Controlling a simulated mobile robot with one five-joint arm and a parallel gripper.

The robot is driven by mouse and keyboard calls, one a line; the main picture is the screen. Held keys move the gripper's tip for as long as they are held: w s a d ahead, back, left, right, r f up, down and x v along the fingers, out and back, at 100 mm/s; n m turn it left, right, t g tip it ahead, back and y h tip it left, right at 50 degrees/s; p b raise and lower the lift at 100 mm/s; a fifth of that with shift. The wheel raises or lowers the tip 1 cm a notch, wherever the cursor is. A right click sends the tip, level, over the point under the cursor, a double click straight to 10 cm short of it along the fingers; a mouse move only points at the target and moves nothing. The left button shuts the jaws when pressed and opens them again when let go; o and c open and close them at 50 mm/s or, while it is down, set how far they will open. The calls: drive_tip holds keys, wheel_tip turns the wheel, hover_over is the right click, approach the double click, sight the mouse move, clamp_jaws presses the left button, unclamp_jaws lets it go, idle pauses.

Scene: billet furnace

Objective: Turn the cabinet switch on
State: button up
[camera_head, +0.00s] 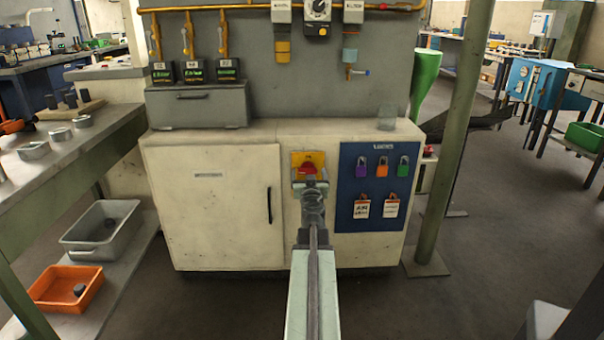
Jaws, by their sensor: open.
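The cabinet switch (309,165) is a red rotary knob on a yellow plate, on the front of the cream cabinet (211,225). It sits between the door's black handle and the blue lock panel. My arm reaches up from the bottom middle, and my gripper (310,180) is open right in front of the switch. The gripper covers the lower part of the knob. I cannot tell whether the jaws touch it or are around it, and the knob's exact angle is hard to read.
The blue panel (374,222) with coloured padlocks and tags is close on the right. A green post (451,150) stands right of the cabinet. A workbench (75,145) is at left, with a grey bin (75,240) and an orange bin (45,298) below.

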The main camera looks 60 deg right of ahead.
drive_tip(key=shift+w+d, duration=0.2)
drive_tip(key=shift+d, duration=0.05)
